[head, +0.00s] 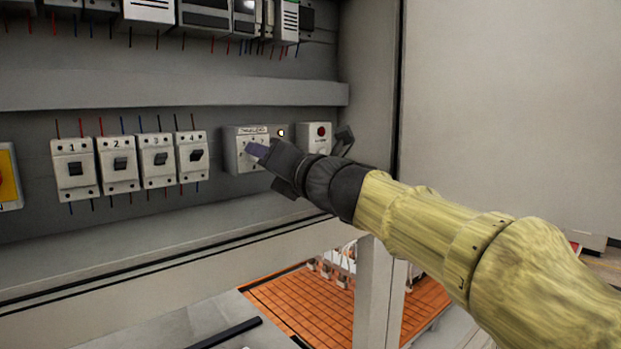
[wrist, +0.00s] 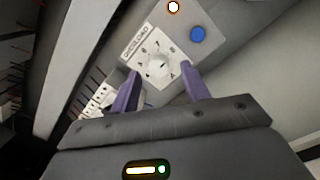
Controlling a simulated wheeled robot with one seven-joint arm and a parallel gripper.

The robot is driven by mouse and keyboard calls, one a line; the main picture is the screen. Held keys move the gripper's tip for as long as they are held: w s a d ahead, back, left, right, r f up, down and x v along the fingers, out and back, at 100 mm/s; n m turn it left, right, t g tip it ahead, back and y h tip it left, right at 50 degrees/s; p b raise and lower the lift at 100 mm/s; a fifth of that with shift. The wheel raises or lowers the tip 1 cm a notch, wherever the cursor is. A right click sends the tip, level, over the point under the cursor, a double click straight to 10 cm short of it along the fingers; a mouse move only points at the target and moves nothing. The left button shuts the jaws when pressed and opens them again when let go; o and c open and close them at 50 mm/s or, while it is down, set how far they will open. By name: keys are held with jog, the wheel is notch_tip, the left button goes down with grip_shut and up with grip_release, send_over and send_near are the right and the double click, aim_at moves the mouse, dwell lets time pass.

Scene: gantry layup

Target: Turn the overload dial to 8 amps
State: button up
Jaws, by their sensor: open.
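The overload unit (head: 243,134) is a pale box on the cabinet's back panel, partly hidden by my gripper in the head view. In the wrist view its labelled face (wrist: 136,48) shows a round white dial (wrist: 157,67) with a dark pointer mark and small numbers around it, too small to read. My gripper (head: 258,152) is in front of the unit. In the wrist view the two purple fingers (wrist: 162,88) are apart, with the dial seen between and beyond their tips. They do not appear to grip it. A blue button (wrist: 197,34) and a lit lamp (wrist: 173,7) are beside the dial.
Several numbered breakers (head: 118,164) line the panel at left. A small box with a red button (head: 320,131) is just right of the overload unit, close to my wrist. A grey duct (head: 180,94) runs above. An orange grid surface (head: 300,306) lies below.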

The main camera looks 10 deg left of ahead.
jog(key=b+v, duration=0.5)
jog(key=v, duration=1.1)
jog(key=w+d+f+n+g+h+b, duration=0.1)
jog(key=d+f+n+g+h, duration=0.2)
jog(key=f, duration=0.8)
jog(key=w+d+f+n+h, duration=0.1)
jog(key=d+f+n+h, duration=0.35)
jog(key=f, duration=0.75)
jog(key=w+d+f+n+g+h+b, duration=0.1)
jog(key=w+d+f+n+g, duration=0.1)
jog(key=f+n, duration=0.65)
jog(key=s+d+f+n+g+h, duration=0.1)
jog(key=s+d+f+n+h, duration=0.1)
jog(key=f, duration=0.6)
jog(key=s+d+f+n+g+h+b, duration=0.1)
jog(key=s+d+f+n+g+h, duration=0.1)
jog(key=s+d+f+n, duration=0.3)
jog(key=s+d+f+n+g+h, duration=0.1)
jog(key=s+d+f+n+h, duration=0.1)
jog(key=s+f+n, duration=0.4)
notch_tip(320, 180, down, 6)
jog(key=d+n, duration=0.1)
jog(key=n, duration=0.3)
jog(key=shift+d+g, duration=0.3)
jog(key=shift+g, duration=0.1)
jog(key=shift+r, duration=0.15)
